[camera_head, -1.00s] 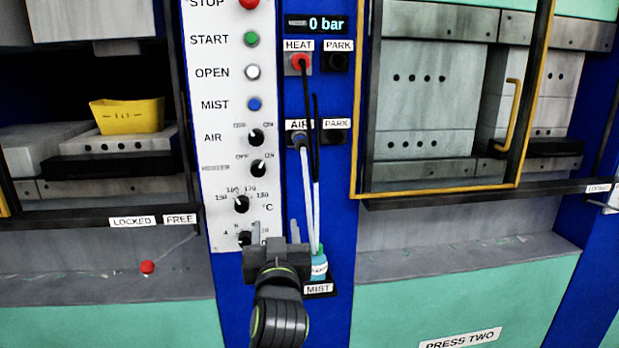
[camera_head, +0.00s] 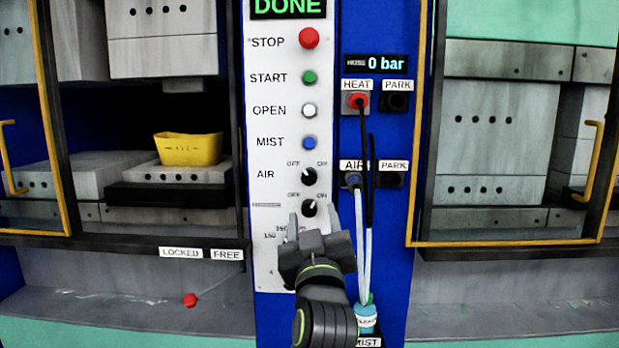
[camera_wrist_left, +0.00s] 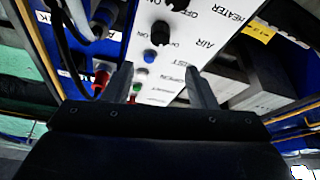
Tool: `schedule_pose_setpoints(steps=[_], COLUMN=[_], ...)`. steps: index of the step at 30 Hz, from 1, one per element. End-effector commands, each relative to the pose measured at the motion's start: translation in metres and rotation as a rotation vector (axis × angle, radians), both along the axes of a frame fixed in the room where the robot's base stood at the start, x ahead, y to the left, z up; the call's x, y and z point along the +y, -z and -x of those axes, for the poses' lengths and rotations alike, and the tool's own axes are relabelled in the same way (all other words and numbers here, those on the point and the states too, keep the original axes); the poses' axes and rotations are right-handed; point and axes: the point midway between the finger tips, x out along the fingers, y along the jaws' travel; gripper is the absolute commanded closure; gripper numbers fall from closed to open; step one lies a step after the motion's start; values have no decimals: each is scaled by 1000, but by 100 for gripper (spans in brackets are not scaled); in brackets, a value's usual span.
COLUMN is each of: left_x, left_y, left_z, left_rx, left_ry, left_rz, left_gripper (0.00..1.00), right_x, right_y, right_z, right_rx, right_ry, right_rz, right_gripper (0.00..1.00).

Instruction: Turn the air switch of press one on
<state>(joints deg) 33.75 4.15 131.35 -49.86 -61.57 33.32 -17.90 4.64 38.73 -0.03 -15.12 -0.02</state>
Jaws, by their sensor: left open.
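The AIR switch (camera_head: 309,176) is a black round knob on the white control panel (camera_head: 264,225); its pale mark appears to point up-left, toward OFF. It also shows in the left wrist view (camera_wrist_left: 160,33), above and between the fingertips in the picture. My left gripper (camera_head: 313,222) is open and empty, with its fingertips upright just below the heater knob (camera_head: 309,208) in the head view. It hides the dials lower on the panel. In the left wrist view the left gripper (camera_wrist_left: 161,78) shows both fingers apart, touching no knob. My right gripper is out of view.
Above the AIR switch sit the blue MIST button (camera_head: 309,142), white OPEN button (camera_head: 309,110), green START button (camera_head: 309,77) and red STOP button (camera_head: 309,38). Hoses (camera_head: 368,235) hang right of the panel. A yellow piece (camera_head: 190,150) lies in the open left press.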

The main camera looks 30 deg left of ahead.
Motion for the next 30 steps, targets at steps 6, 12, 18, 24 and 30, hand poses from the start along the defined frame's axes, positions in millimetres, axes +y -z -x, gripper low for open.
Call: schedule_pose_setpoints(steps=[6, 12, 18, 24, 30], left_x=[20, 41, 58, 65, 65], left_y=[-15, -29, -39, -43, -43], left_z=[-25, -52, -75, -85, -85], left_rx=[0, 2, 2, -1, -1], left_ry=[-3, -3, -1, 1, 2], left_rz=[-5, -7, -2, -1, 0], left_gripper=[48, 48, 48, 48, 48], right_x=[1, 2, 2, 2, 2], right_y=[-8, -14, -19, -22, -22], right_z=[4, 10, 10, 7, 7], right_rx=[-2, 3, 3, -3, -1], right_ry=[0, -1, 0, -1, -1], right_rz=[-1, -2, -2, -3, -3], right_gripper=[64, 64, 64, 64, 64])
